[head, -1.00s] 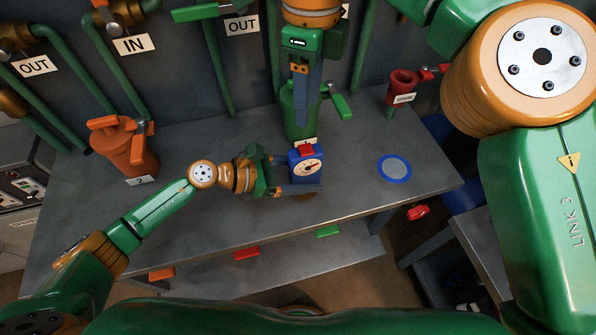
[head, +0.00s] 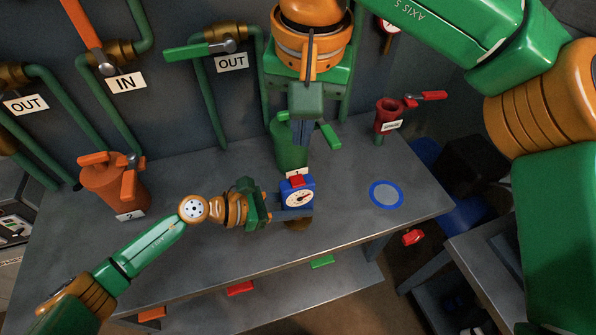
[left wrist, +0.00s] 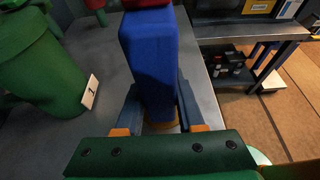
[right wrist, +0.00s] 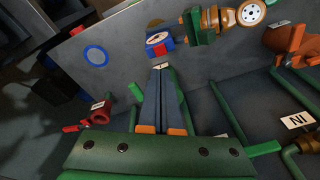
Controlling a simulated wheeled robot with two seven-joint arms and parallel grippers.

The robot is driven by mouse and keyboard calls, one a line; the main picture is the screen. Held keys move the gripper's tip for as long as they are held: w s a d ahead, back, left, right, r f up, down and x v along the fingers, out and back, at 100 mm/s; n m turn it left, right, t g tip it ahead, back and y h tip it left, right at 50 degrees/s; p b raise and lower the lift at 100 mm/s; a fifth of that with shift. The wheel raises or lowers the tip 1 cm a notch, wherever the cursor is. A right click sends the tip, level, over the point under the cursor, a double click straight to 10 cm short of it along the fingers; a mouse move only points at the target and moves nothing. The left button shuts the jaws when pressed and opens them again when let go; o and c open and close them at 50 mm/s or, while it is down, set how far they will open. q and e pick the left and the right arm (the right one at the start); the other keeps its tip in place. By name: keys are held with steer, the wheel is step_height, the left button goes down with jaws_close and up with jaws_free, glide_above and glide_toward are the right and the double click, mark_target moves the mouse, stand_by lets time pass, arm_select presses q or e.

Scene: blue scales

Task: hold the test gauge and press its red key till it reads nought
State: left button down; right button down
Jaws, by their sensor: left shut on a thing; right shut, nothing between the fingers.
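The test gauge is a blue box (head: 297,207) with a white round dial and a dark needle, held upright over the bench. Its red key (head: 296,181) sits on top. My left gripper (head: 290,214) is shut on the gauge from the left; the left wrist view shows both fingers along the sides of the blue body (left wrist: 152,70). My right gripper (head: 306,140) is shut and empty, behind and above the gauge. In the right wrist view the gauge (right wrist: 158,47) lies just beyond its closed fingertips (right wrist: 160,72). The dial reading is too small to tell.
A green vessel (head: 290,150) labelled 1 stands close behind the gauge.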

steer(key=n, duration=0.2)
steer(key=r+n, duration=0.1)
steer(key=r+n+t, duration=0.1)
steer(key=n, duration=0.1)
steer(key=shift+s+d+n+y, duration=0.15)
steer(key=shift+n+y, duration=0.15)
glide_toward(297, 179)
steer(key=x, duration=0.5)
steer(key=shift+f, duration=0.75)
